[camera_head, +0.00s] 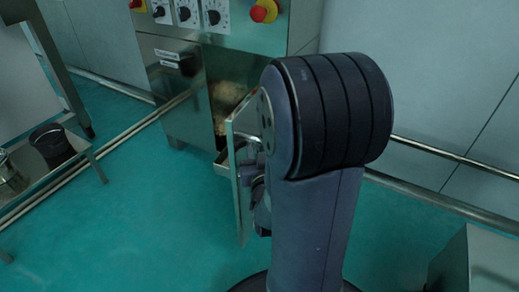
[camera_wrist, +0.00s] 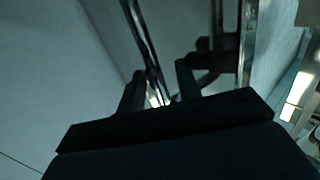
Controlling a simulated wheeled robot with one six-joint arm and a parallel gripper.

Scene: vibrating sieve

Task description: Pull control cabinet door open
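The steel control cabinet (camera_head: 180,112) stands at the upper middle of the head view, with dials and red-yellow buttons on its upper face. Its door (camera_head: 239,205) is swung out and seen nearly edge-on, with the dark interior showing to its left. My gripper is mostly hidden behind my arm, on the right side of the door. In the wrist view, the two dark fingers of my gripper (camera_wrist: 160,82) are apart, with a thin shiny metal edge running between them. Whether the fingers touch it I cannot tell.
A metal table (camera_head: 75,165) with a dark cup (camera_head: 50,143) stands at the left. A grey box (camera_head: 480,262) is at the lower right. Pipes run along the wall base. The green floor (camera_head: 165,225) left of the door is clear.

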